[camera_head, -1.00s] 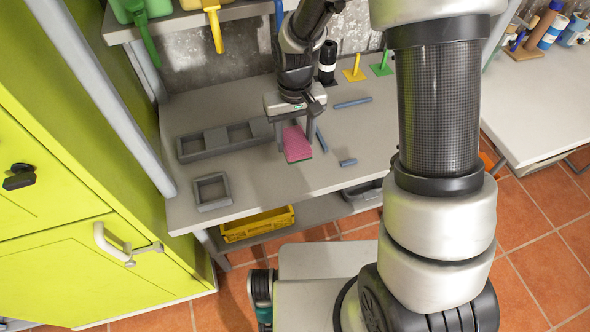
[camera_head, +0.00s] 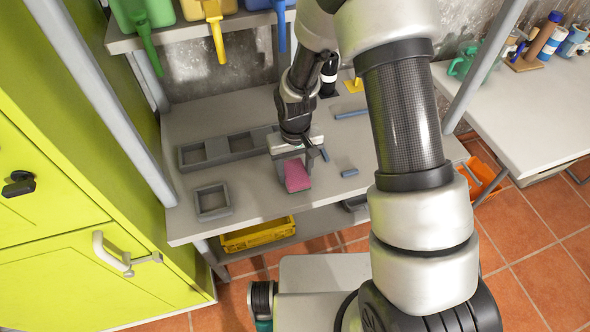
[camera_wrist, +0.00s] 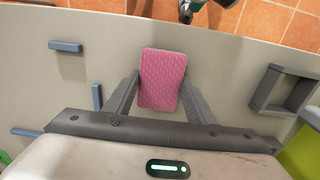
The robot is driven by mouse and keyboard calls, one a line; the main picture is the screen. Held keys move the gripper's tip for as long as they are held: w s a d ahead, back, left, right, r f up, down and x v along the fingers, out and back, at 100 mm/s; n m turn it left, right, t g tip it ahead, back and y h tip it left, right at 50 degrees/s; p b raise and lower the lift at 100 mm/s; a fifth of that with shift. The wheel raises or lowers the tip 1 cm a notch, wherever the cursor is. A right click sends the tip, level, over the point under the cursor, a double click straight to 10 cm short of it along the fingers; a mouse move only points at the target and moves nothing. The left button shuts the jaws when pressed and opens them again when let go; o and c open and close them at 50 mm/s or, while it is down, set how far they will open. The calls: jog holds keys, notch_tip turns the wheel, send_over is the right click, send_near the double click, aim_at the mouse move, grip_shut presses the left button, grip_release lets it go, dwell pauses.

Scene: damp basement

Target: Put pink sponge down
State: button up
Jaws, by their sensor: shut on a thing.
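The pink sponge (camera_head: 297,176) is held between the fingers of my gripper (camera_head: 293,168) over the front part of the grey table (camera_head: 250,205). In the wrist view the sponge (camera_wrist: 161,80) sits between the two grey fingers of my gripper (camera_wrist: 160,92), with its textured face towards the camera. My gripper is shut on it. I cannot tell whether the sponge's lower side touches the tabletop.
A small square grey frame (camera_head: 212,202) and a long compartment tray (camera_head: 205,152) lie left of my gripper. Blue bars (camera_head: 349,173) lie to the right. A yellow crate (camera_head: 258,235) is on the shelf below. Bare tabletop lies between the frame and the sponge.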

jog(key=o, duration=1)
jog(key=shift+f, duration=0.15)
notch_tip(320, 180, up, 13)
jog(key=p, duration=0.1)
notch_tip(320, 180, up, 8)
jog(key=f+t, duration=0.1)
send_over(295, 172)
jog(key=s+d, duration=0.1)
jog(key=d, duration=0.2)
jog(key=s+d+r+m+t, duration=0.1)
jog(key=s+d+r, duration=0.2)
jog(key=s+r, duration=0.2)
jog(key=s+d+r+m+t, duration=0.1)
jog(key=s+d+r+t, duration=0.1)
jog(key=s+r, duration=0.3)
jog(key=s+d+r+m+t, duration=0.1)
jog(key=s+d+r, duration=0.3)
jog(key=s+r, duration=0.1)
jog(key=shift+s+d+r+t, duration=0.25)
jog(key=shift+s+r+t, duration=0.1)
jog(key=shift+r, duration=0.2)
